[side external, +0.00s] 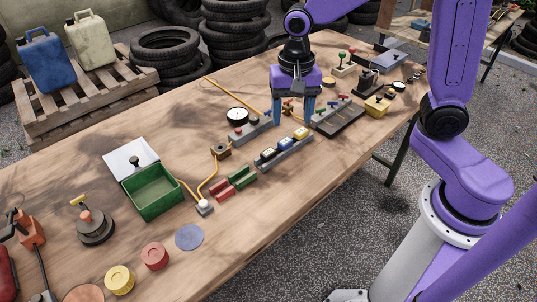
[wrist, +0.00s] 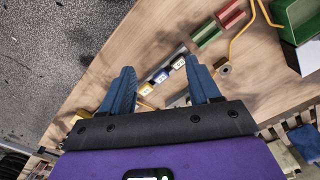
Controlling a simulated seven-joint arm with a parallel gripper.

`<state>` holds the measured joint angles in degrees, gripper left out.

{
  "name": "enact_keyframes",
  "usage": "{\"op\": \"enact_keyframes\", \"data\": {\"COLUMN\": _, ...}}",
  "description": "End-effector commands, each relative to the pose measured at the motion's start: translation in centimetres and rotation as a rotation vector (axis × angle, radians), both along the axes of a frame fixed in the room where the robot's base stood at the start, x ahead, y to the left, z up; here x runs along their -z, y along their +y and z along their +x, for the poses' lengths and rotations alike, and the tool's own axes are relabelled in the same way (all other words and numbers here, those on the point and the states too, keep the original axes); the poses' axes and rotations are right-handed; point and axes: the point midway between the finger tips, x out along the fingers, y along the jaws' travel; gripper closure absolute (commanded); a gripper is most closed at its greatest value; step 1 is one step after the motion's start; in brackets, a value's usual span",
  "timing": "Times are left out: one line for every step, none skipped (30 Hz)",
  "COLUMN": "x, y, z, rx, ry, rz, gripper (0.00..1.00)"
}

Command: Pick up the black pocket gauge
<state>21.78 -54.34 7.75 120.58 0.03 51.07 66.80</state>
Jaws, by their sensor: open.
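A round gauge with a white face and dark rim (side external: 237,115) lies on the table left of my gripper in the side view. A smaller dark-rimmed round dial (side external: 398,87) lies at the far right end, by a yellow block. I cannot tell for sure which is the black pocket gauge. My gripper (side external: 292,121) points down over the middle of the table, open and empty. In the wrist view its blue fingers (wrist: 162,68) are spread apart, with a strip of small coloured blocks (wrist: 178,63) showing between them. I cannot make out either gauge in the wrist view.
A grey rail with coloured blocks (side external: 283,148) lies just in front of my gripper. A dark tray (side external: 338,120) is to its right. Green and red blocks (side external: 241,178), a green open box (side external: 153,192) and a yellow hose (side external: 213,180) lie left. Bare wood runs along the front edge.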

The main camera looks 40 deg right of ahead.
Motion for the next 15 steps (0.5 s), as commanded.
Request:
{"op": "enact_keyframes", "data": {"x": 0.3, "y": 0.0, "z": 1.4, "rx": 0.104, "ry": 0.004, "rz": -0.002, "gripper": 0.38}}
{"op": "enact_keyframes", "data": {"x": 0.5, "y": -0.1, "z": 2.1, "rx": 0.166, "ry": 0.004, "rz": -0.001, "gripper": 0.38}}
{"op": "enact_keyframes", "data": {"x": 0.7, "y": -0.2, "z": 3.1, "rx": 0.249, "ry": 0.005, "rz": -0.001, "gripper": 0.38}}
{"op": "enact_keyframes", "data": {"x": 0.9, "y": -0.3, "z": 3.8, "rx": 0.311, "ry": 0.005, "rz": -0.001, "gripper": 0.38}}
{"op": "enact_keyframes", "data": {"x": 1.1, "y": -0.5, "z": 4.5, "rx": 0.373, "ry": 0.007, "rz": -0.002, "gripper": 0.38}}
{"op": "enact_keyframes", "data": {"x": 1.3, "y": -0.7, "z": 5.5, "rx": 0.456, "ry": 0.007, "rz": -0.001, "gripper": 0.38}}
{"op": "enact_keyframes", "data": {"x": 1.5, "y": -0.8, "z": 6.1, "rx": 0.515, "ry": 0.008, "rz": -0.002, "gripper": 0.38}}
{"op": "enact_keyframes", "data": {"x": 1.7, "y": -1.0, "z": 6.7, "rx": 0.572, "ry": 0.008, "rz": -0.002, "gripper": 0.38}}
{"op": "enact_keyframes", "data": {"x": 1.9, "y": -1.3, "z": 7.5, "rx": 0.645, "ry": 0.009, "rz": -0.002, "gripper": 0.38}}
{"op": "enact_keyframes", "data": {"x": 2.1, "y": -1.5, "z": 8.0, "rx": 0.695, "ry": 0.009, "rz": -0.002, "gripper": 0.38}}
{"op": "enact_keyframes", "data": {"x": 2.3, "y": -1.7, "z": 8.5, "rx": 0.742, "ry": 0.010, "rz": -0.002, "gripper": 0.38}}
{"op": "enact_keyframes", "data": {"x": 2.5, "y": -1.9, "z": 9.0, "rx": 0.798, "ry": 0.010, "rz": -0.002, "gripper": 0.38}}
{"op": "enact_keyframes", "data": {"x": 2.6, "y": -2.1, "z": 9.4, "rx": 0.834, "ry": 0.010, "rz": -0.002, "gripper": 0.38}}
{"op": "enact_keyframes", "data": {"x": 2.7, "y": -2.2, "z": 9.6, "rx": 0.866, "ry": 0.010, "rz": -0.001, "gripper": 0.38}}
{"op": "enact_keyframes", "data": {"x": 2.8, "y": -2.4, "z": 10.0, "rx": 0.902, "ry": 0.011, "rz": -0.002, "gripper": 0.38}}
